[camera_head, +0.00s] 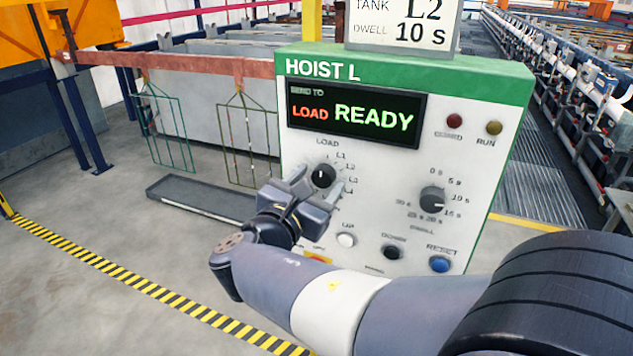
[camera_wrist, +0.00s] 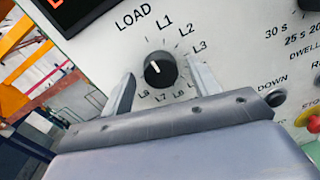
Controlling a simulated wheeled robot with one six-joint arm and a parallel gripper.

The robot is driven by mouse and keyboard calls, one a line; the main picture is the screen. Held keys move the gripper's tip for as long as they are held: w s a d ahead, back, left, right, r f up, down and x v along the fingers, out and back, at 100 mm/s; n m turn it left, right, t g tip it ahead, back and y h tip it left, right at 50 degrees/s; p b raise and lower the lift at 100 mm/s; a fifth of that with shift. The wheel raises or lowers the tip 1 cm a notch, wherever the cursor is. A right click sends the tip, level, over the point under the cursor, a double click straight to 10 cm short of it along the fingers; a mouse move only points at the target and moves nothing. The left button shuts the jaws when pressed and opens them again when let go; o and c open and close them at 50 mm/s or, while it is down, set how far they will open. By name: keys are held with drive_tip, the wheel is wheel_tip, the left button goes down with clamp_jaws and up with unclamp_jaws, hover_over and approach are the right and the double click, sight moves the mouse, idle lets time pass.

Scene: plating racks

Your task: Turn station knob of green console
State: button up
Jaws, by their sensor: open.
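The green-topped console (camera_head: 400,75) is labelled HOIST L. Its display (camera_head: 353,110) reads SEND TO, LOAD in red and READY in green. The black station knob (camera_head: 323,174) sits on the left of the panel, ringed by LOAD, L1, L2, L3 and further labels. In the wrist view the knob (camera_wrist: 160,71) has its white mark pointing up and slightly left, towards LOAD. My gripper (camera_head: 310,187) is in front of the panel at the knob. In the wrist view its two fingers stand apart on either side of the knob, with visible gaps; contact is not shown.
The dwell knob (camera_head: 432,200) is to the right. White, black and blue (camera_head: 440,264) buttons lie below, and two lamps above right. A sign (camera_head: 404,22) on top reads TANK L2, DWELL 10 S. Hanging racks (camera_head: 165,130) and a floor tray (camera_head: 200,198) are left.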

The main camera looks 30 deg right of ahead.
drive_tip(key=shift+c, duration=0.5)
drive_tip(key=c, duration=0.9)
drive_tip(key=shift+f+m+b, duration=0.1)
drive_tip(key=shift+m+b, duration=0.2)
drive_tip(key=shift+b, duration=0.1)
drive_tip(key=shift+f+m+b, duration=0.1)
drive_tip(key=shift+m+b, duration=0.8)
drive_tip(key=shift+b, duration=0.25)
drive_tip(key=m+b, duration=0.3)
drive_tip(key=b, duration=0.1)
drive_tip(key=shift+m+y, duration=0.3)
drive_tip(key=m+b, duration=0.2)
drive_tip(key=b, duration=0.1)
drive_tip(key=m+b, duration=0.3)
drive_tip(key=shift+d, duration=0.1)
drive_tip(key=shift+r+m, duration=0.25)
drive_tip(key=shift+m, duration=0.05)
